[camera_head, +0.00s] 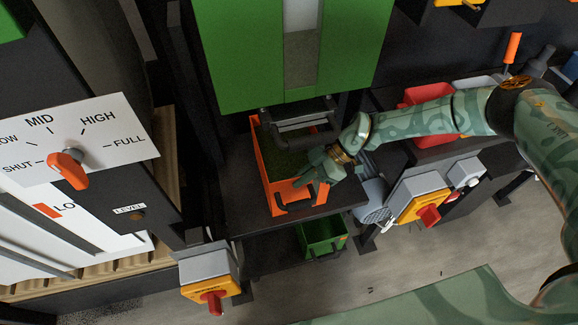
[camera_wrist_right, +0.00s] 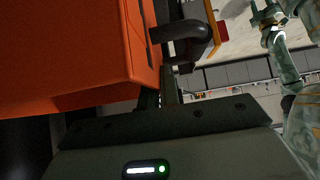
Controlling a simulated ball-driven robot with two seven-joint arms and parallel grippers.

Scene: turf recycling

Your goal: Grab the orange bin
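The orange bin (camera_head: 268,190) stands on a dark shelf below the green machine, with dark green material inside and a dark handle on its front. My right gripper (camera_head: 318,174) is at the bin's right front corner, over its rim. I cannot tell whether it touches the bin. In the right wrist view the bin's orange wall (camera_wrist_right: 60,50) fills the upper left, with the dark handle (camera_wrist_right: 185,35) beside it. The right fingers are too dark to tell open from shut. A small gripper, likely my left (camera_wrist_right: 268,14), shows far off at the top right; its fingers are unclear.
A green bin (camera_head: 322,236) stands lower, below the shelf. A dark chute (camera_head: 300,120) hangs over the orange bin's back. Red bins (camera_head: 428,95) and a grey box with a red switch (camera_head: 420,205) are to the right. Open floor lies in front.

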